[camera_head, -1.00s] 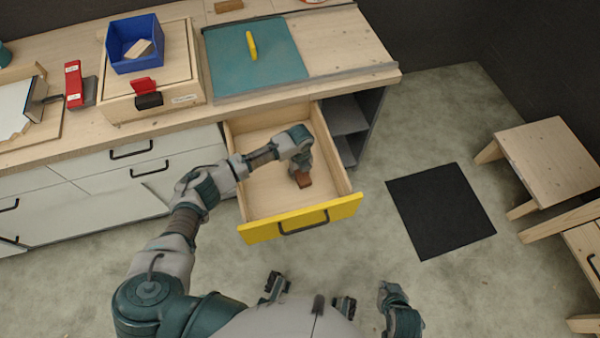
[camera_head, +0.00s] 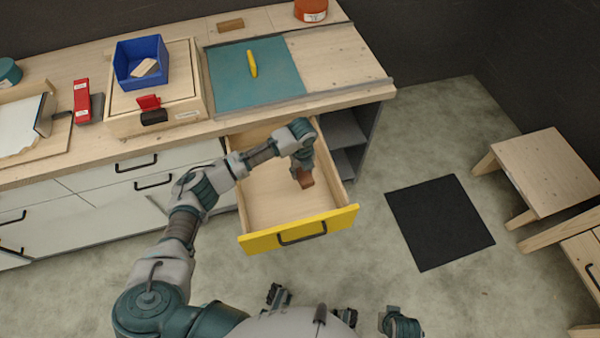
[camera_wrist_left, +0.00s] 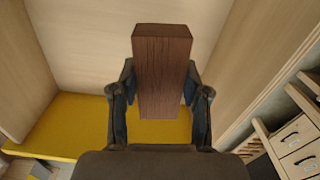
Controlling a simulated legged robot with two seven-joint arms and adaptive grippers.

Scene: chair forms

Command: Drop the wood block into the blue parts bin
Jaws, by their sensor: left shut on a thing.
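My left gripper (camera_head: 303,167) is shut on a dark brown wood block (camera_head: 306,181), above the inside of an open drawer (camera_head: 265,200) with a yellow front. In the left wrist view the block (camera_wrist_left: 161,65) stands lengthwise between the two fingers (camera_wrist_left: 160,100), with the drawer's pale floor and yellow front behind it. The blue parts bin (camera_head: 139,81) stands on a wooden box on the bench, to the upper left of the gripper. A pale wood piece (camera_head: 146,67) lies in the bin. My right gripper (camera_head: 388,318) is low in the head view, its fingers unclear.
A teal mat (camera_head: 230,83) with a yellow object (camera_head: 252,64) lies right of the bin. A red clip-like part (camera_head: 149,102) sits before the bin, and a red tool (camera_head: 81,98) lies left. Another brown block (camera_head: 231,26) lies at the back. A stool (camera_head: 550,170) stands right.

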